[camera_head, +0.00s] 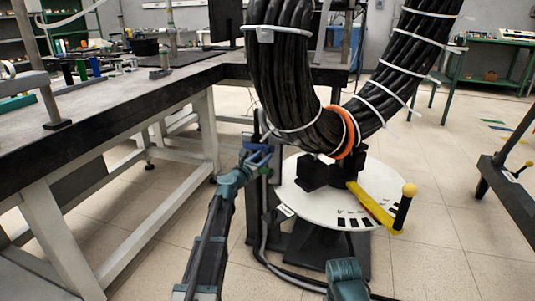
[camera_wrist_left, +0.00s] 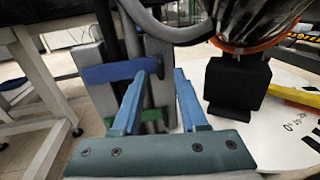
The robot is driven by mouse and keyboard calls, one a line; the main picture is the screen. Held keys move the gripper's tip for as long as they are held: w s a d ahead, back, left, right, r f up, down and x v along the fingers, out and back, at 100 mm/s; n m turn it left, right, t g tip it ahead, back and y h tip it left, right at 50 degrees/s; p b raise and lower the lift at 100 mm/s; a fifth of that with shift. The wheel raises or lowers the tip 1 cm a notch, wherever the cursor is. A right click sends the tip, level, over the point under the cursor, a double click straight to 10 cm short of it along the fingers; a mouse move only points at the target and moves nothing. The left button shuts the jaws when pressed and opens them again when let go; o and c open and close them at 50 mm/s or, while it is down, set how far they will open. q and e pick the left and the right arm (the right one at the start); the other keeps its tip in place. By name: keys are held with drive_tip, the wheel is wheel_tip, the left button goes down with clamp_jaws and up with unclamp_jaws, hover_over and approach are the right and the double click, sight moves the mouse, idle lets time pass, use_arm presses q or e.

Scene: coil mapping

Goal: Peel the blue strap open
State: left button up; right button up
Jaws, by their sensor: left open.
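The blue strap (camera_wrist_left: 112,72) is a flat band across a grey upright post in the left wrist view. It lies closed across the front of the post, its right end beside a dark cable. In the head view a bit of blue strap (camera_head: 259,150) shows at the gripper. My left gripper (camera_wrist_left: 162,75) is open. Its left fingertip overlaps the strap's right end in the picture; I cannot tell if they touch. The right finger is right of the strap, with the cable behind the gap. My right gripper's fingers are out of view.
A green strap (camera_wrist_left: 148,114) sits lower on the post. A thick black cable coil (camera_head: 290,85) with white ties and an orange band hangs above a round white plate (camera_head: 300,190) with a yellow lever (camera_head: 372,208). A workbench (camera_head: 110,108) stands to the left.

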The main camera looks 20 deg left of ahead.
sight(267, 152)
use_arm(q)
drive_tip(key=shift+x, duration=2)
drive_tip(key=c, duration=0.7)
clamp_jaws()
drive_tip(key=shift+d, duration=0.15)
